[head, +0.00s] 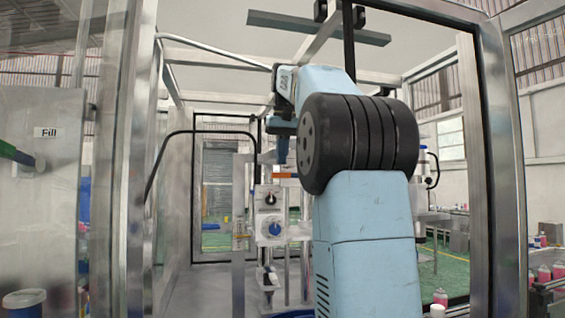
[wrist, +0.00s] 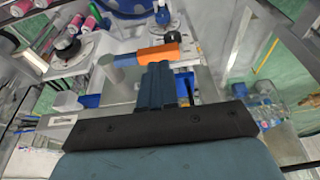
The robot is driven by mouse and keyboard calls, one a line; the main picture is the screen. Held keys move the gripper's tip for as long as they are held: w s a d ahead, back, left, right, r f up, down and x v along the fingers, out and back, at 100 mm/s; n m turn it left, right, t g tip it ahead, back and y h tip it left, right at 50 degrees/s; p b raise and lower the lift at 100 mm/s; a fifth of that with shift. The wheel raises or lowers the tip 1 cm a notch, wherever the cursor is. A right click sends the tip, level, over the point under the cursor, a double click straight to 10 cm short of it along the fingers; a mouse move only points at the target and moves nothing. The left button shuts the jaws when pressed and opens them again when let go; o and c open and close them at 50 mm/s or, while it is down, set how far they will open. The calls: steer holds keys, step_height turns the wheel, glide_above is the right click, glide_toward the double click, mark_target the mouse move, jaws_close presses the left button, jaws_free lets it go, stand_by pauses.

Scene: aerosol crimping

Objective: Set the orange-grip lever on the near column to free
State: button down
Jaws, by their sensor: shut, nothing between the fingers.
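In the head view the orange grip (head: 287,175) is a small strip near the top of the white column (head: 256,216), just left of my arm. My gripper (wrist: 167,66) is shut and empty; its blue fingertips end right at the grip's lower edge in the wrist view. I cannot tell whether they touch it. In the head view my gripper (head: 282,155) points down just above the grip. The lever's setting marks are not readable.
A black knob (head: 270,199) and a blue knob (head: 274,229) sit on the column's face below the lever. Metal frame posts (head: 125,160) stand left and right of my arm. A panel marked Fill (head: 46,132) is at far left. Pink cans (wrist: 78,22) show upper left.

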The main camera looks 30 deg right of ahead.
mark_target(276, 174)
steer(key=shift+x, duration=1)
steer(key=shift+d, duration=0.25)
steer(key=shift+a, duration=0.3)
steer(key=shift+w+a+f+h, duration=0.1)
steer(key=shift+a+f+h, duration=0.15)
steer(key=shift+f+h, duration=0.35)
steer(key=f+h, duration=0.1)
steer(key=h, duration=0.1)
steer(key=f+g+h, duration=0.1)
steer(key=h, duration=0.1)
steer(key=shift+w+a+f+n, duration=0.1)
steer(key=shift+a+f+n, duration=0.25)
steer(key=shift+n, duration=0.05)
steer(key=f+h, duration=0.2)
steer(key=h, duration=0.1)
steer(key=d+f+n+g+h, duration=0.1)
steer(key=f+h, duration=0.1)
steer(key=shift+s+d+f, duration=0.2)
steer(key=shift+f, duration=0.15)
